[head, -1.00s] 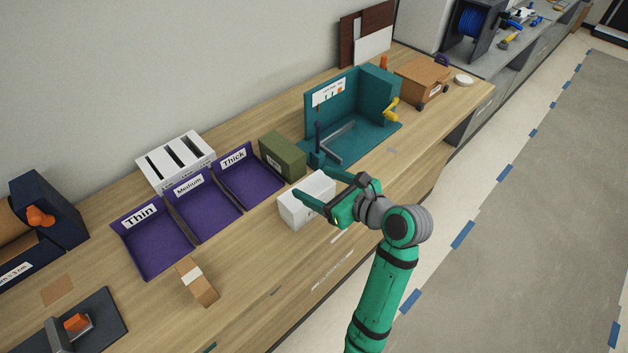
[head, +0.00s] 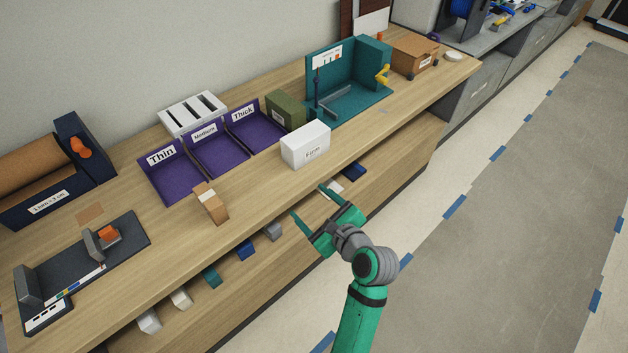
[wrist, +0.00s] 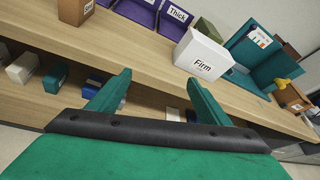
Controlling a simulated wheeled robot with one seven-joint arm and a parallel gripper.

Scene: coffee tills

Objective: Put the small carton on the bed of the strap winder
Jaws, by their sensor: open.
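A small brown carton (head: 211,203) with a white band lies on the bench in front of the purple bins. It is cut off at the top of the wrist view (wrist: 74,10). The teal device with a yellow crank (head: 345,98), which looks like the strap winder, stands towards the back right; its flat bed looks free of any carton. It also shows in the wrist view (wrist: 249,50). My gripper (head: 310,201) is open and empty, off the bench's front edge, right of the brown carton. Both fingers show in the wrist view (wrist: 160,84), with nothing between them.
A white block marked "Firm" (head: 305,146) stands near the bench edge, beside an olive block (head: 285,109). Purple bins (head: 215,149) stand behind the carton. A shelf below the bench (head: 225,290) holds several small blocks. A brown box (head: 414,55) stands past the teal device.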

